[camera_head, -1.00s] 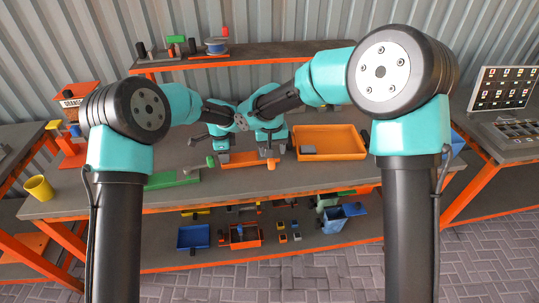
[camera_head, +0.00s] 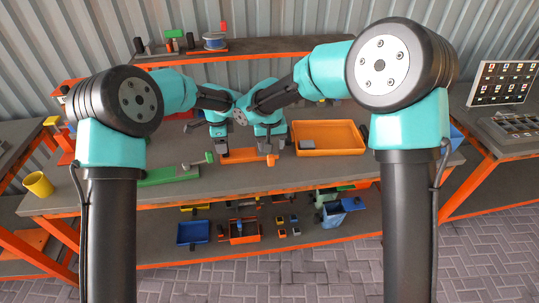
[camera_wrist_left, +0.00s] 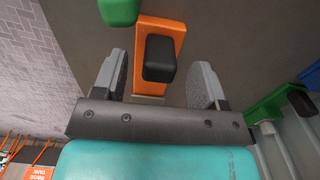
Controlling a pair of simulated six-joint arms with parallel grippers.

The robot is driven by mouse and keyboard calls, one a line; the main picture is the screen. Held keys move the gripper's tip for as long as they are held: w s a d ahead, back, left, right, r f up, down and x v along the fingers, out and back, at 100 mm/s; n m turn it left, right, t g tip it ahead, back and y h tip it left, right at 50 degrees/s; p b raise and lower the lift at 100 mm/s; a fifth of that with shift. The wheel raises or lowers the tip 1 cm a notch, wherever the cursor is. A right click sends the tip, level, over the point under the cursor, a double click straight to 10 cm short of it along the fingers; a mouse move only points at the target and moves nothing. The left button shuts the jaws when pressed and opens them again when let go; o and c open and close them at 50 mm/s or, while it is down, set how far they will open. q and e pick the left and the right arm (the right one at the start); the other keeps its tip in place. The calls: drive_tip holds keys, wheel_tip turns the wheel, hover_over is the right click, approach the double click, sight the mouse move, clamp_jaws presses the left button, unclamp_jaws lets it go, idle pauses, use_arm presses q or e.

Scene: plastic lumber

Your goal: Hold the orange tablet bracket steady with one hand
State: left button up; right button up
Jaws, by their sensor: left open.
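The orange tablet bracket (camera_head: 245,157) lies on the grey workbench, with an orange upright part near its right end. My left gripper (camera_head: 206,131) is open above the bracket's left end. In the left wrist view, its two grey fingers (camera_wrist_left: 157,85) stand wide apart on either side of an orange piece (camera_wrist_left: 160,30) with a black block (camera_wrist_left: 160,58) on it; no contact shows. My right gripper (camera_head: 273,145) is above the bracket's right end, too small and covered to tell its jaws.
A green fixture (camera_head: 170,175) with a green knob lies left of the bracket. An orange tray (camera_head: 345,150) stands to the right. A yellow cup (camera_head: 38,185) is at the bench's left end. Blue bins (camera_head: 193,234) sit on the lower shelf.

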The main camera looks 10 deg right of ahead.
use_arm(q)
wheel_tip(320, 180, up, 8)
drive_tip(key=shift+r, duration=0.15)
drive_tip(key=shift+r, duration=0.1)
idle(0.4)
wheel_tip(320, 180, up, 6)
drive_tip(key=shift+r, duration=0.15)
idle(0.7)
idle(0.3)
